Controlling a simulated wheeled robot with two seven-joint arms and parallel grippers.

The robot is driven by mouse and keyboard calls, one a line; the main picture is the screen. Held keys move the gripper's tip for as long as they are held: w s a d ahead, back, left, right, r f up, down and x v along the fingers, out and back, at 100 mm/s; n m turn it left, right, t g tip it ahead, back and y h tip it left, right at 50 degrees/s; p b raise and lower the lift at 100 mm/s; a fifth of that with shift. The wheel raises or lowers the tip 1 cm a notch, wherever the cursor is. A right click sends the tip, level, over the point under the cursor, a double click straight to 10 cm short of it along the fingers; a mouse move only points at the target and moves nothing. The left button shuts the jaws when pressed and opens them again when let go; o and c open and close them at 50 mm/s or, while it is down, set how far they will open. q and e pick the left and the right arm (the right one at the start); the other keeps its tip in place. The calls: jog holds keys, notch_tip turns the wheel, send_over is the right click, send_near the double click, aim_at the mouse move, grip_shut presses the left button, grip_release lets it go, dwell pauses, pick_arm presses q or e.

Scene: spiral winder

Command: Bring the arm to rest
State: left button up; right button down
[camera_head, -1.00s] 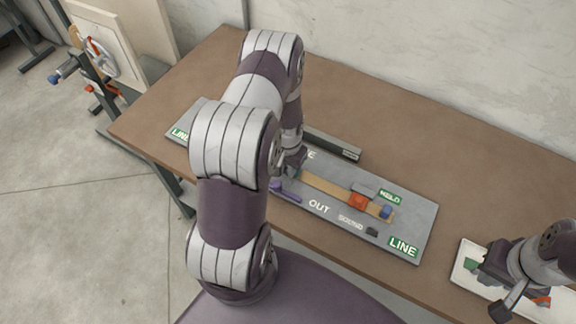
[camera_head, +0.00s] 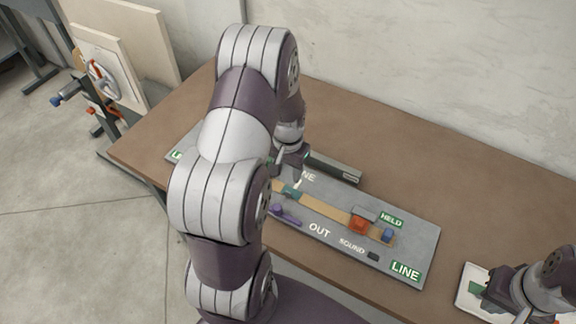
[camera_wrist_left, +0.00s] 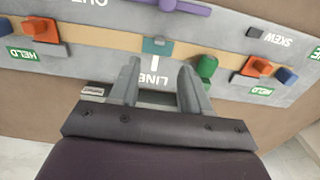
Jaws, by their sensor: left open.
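My left gripper (camera_wrist_left: 158,88) is open in the left wrist view, with its two fingers apart and nothing between them. It hangs over the grey panel (camera_head: 420,225), near a teal slider (camera_wrist_left: 157,46) on the tan strip (camera_wrist_left: 105,40). In the head view my left gripper (camera_head: 290,168) is partly hidden by my left arm, above the panel's middle. My right gripper (camera_head: 500,295) is at the lower right, over a white tray (camera_head: 465,293); its jaws cannot be made out.
The panel carries orange blocks (camera_head: 358,224), blue knobs (camera_head: 387,236), a purple lever (camera_head: 285,214) and a green knob (camera_wrist_left: 206,66). A dark bar (camera_head: 335,168) lies behind the strip. The brown table (camera_head: 480,190) is clear at the back right. A wheel stand (camera_head: 100,78) is at the left.

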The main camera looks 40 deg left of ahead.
pick_arm(q)
jog(key=shift+r, duration=1.2)
jog(key=s+d+r, duration=0.4)
jog(key=d, duration=0.3)
jog(key=s+d+r+m+t, duration=0.1)
jog(key=s+d+r, duration=0.3)
jog(key=d, duration=0.2)
jog(key=shift+s+d+r, duration=0.25)
jog(key=shift+d+r, duration=0.15)
jog(key=shift+s+d, duration=0.1)
jog(key=shift+s, duration=0.05)
